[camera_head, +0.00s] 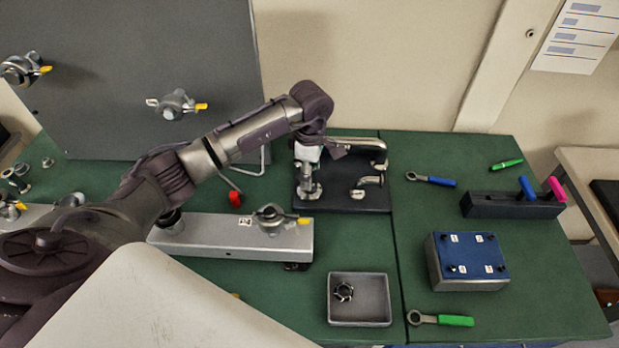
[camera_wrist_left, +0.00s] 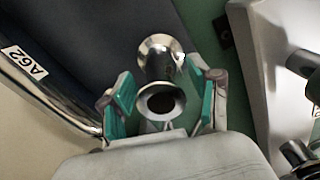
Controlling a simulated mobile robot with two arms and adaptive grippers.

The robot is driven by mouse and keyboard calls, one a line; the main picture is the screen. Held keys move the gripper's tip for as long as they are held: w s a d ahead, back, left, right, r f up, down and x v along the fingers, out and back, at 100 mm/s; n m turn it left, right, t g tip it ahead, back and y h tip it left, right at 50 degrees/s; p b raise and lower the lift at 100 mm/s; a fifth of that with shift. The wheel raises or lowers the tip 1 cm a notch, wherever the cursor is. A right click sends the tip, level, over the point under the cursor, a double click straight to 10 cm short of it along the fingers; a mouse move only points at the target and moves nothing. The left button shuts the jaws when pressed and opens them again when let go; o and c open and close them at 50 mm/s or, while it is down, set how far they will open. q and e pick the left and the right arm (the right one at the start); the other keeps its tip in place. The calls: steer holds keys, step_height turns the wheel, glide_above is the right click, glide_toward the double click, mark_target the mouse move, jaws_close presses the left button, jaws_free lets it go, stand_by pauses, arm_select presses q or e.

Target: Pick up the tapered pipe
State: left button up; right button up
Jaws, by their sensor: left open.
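The tapered pipe (camera_wrist_left: 160,57) is a shiny metal piece with a flared end and a round open mouth, seen from above in the left wrist view. My left gripper (camera_wrist_left: 158,98) is open, with its teal finger pads on either side of the pipe's mouth. I cannot tell whether the pads touch it. In the head view my left gripper (camera_head: 308,168) points down over the left part of a dark board (camera_head: 342,202). There it partly hides the metal piece under it. My right gripper is not in view.
Other metal pipes (camera_head: 370,181) lie on the board, including a long one marked A62 (camera_wrist_left: 30,68). A grey metal beam (camera_head: 225,236) with a clamp stands nearer. A grey tray (camera_head: 360,320) holding a nut and a blue-topped box (camera_head: 466,262) are to the right. Green table lies bare between them.

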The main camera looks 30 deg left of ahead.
arm_select(q)
jaws_close()
steer(key=shift+r, duration=0.1)
